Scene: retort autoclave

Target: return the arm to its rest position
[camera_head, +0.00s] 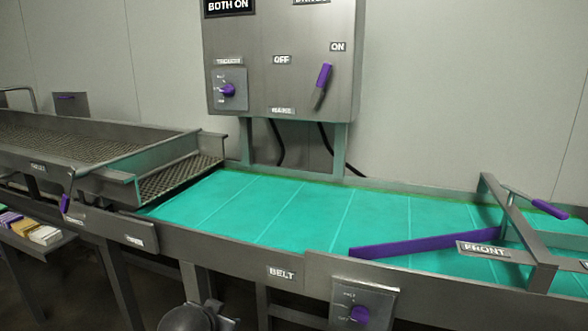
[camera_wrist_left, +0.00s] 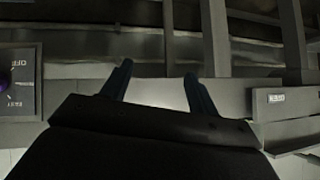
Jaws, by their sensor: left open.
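My left gripper (camera_wrist_left: 157,76) shows in the left wrist view with its two dark fingers apart and nothing between them. Grey metal framework lies beyond the fingers, and I cannot tell how far off it is. My right gripper is in neither view.
A green belt (camera_head: 265,205) with a slanted purple bar (camera_head: 425,243) crosses the head view. A control panel (camera_head: 283,60) with a purple-handled lever hangs behind it. A mesh tray (camera_head: 75,145) is at left. A dial plate (camera_wrist_left: 18,80) is at the wrist view's left edge.

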